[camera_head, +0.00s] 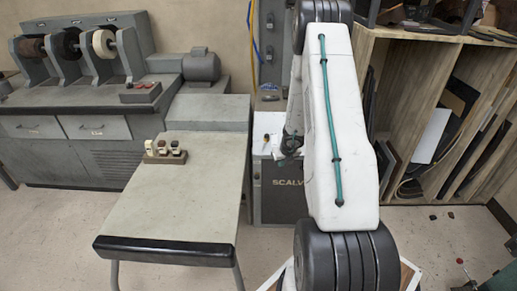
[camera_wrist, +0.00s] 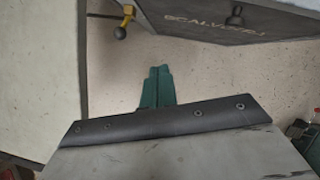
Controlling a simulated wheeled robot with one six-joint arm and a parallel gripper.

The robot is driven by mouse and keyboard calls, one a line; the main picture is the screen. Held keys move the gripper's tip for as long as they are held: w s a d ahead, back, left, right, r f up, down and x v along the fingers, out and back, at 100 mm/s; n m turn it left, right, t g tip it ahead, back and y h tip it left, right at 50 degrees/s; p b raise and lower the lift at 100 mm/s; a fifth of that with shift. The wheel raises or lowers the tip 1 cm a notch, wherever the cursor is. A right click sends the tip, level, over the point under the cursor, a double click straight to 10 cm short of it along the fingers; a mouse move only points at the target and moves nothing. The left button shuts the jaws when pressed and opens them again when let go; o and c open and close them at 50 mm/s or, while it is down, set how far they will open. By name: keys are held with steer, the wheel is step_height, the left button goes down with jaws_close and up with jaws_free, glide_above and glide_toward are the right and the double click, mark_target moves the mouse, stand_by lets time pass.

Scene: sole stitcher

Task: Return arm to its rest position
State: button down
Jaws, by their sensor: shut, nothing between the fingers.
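My gripper (camera_wrist: 158,72) shows in the wrist view as two green fingers pressed together, with nothing between them. The fingers point toward the pale speckled floor (camera_wrist: 115,75). In the head view my white arm link with a green cable stands upright across the middle. The wrist end of the arm shows partly behind it at its left side, above a dark cabinet; the fingers are too small to make out there.
A work table (camera_head: 180,205) with a black front edge stands left of my arm, with several small items on a block (camera_head: 165,152). A grinding machine (camera_head: 75,50) stands behind. The lettered cabinet (camera_head: 285,200) is close to the wrist. Wooden shelving (camera_head: 408,80) stands right.

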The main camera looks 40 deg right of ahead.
steer(key=s+a+r+n+y, duration=0.1)
steer(key=a+r+n+y, duration=0.3)
steer(key=a+r+n, duration=0.7)
steer(key=s+a+r+n+y, duration=0.2)
steer(key=a+r+n+y, duration=0.1)
steer(key=a+r+n, duration=0.75)
steer(key=s+a+r+n+g+h, duration=0.1)
steer(key=s+a+r+n+h, duration=0.1)
steer(key=s+a+r+n, duration=0.7)
steer(key=s+a+r+n+g+h, duration=0.1)
steer(key=s+a+r+n+h, duration=0.2)
steer(key=s+a+r+n, duration=0.6)
steer(key=s+r+n, duration=0.1)
steer(key=s, duration=0.5)
steer(key=shift+s+g, duration=0.15)
steer(key=shift+g, duration=0.15)
